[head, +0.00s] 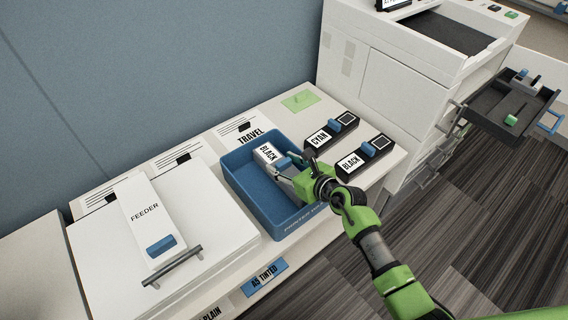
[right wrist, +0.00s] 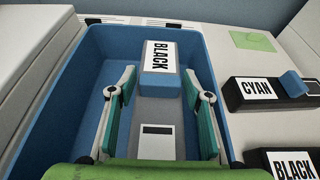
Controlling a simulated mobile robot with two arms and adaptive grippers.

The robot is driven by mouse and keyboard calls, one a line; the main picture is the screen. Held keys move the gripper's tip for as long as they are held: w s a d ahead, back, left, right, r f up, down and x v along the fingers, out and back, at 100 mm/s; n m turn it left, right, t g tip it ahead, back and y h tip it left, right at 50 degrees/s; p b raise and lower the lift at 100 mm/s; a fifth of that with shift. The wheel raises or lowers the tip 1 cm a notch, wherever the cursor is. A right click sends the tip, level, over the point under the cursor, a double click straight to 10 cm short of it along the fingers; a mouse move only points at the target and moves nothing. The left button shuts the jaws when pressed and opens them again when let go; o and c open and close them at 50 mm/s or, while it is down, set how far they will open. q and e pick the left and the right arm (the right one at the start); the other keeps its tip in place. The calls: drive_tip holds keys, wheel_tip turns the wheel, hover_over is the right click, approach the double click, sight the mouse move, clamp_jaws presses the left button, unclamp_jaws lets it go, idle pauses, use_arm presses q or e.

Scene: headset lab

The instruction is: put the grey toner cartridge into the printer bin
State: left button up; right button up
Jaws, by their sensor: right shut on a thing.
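The grey toner cartridge (head: 267,154) has a white label reading BLACK and a blue grip. It is within the walls of the blue printer bin (head: 243,203); whether it rests on the floor is hard to tell. In the right wrist view, the cartridge (right wrist: 157,140) lies lengthwise between the fingers inside the bin (right wrist: 60,125). My right gripper (head: 288,166) reaches into the bin from the right and is shut on the cartridge. The gripper hides part of the cartridge in the head view. My left gripper is not in view.
Dark CYAN (head: 346,123) and BLACK (head: 378,147) cartridges lie right of the bin. A white FEEDER unit (head: 145,215) stands left of it. A green pad (head: 300,101) lies behind. An open dark drawer (head: 490,105) juts out at right.

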drive_tip(key=shift+w+f, duration=0.1)
drive_tip(key=shift+f, duration=0.3)
drive_tip(key=o, duration=1.6)
drive_tip(key=shift+f, duration=0.15)
drive_tip(key=shift+r, duration=0.4)
drive_tip(key=v, duration=1.2)
drive_tip(key=shift+r, duration=0.25)
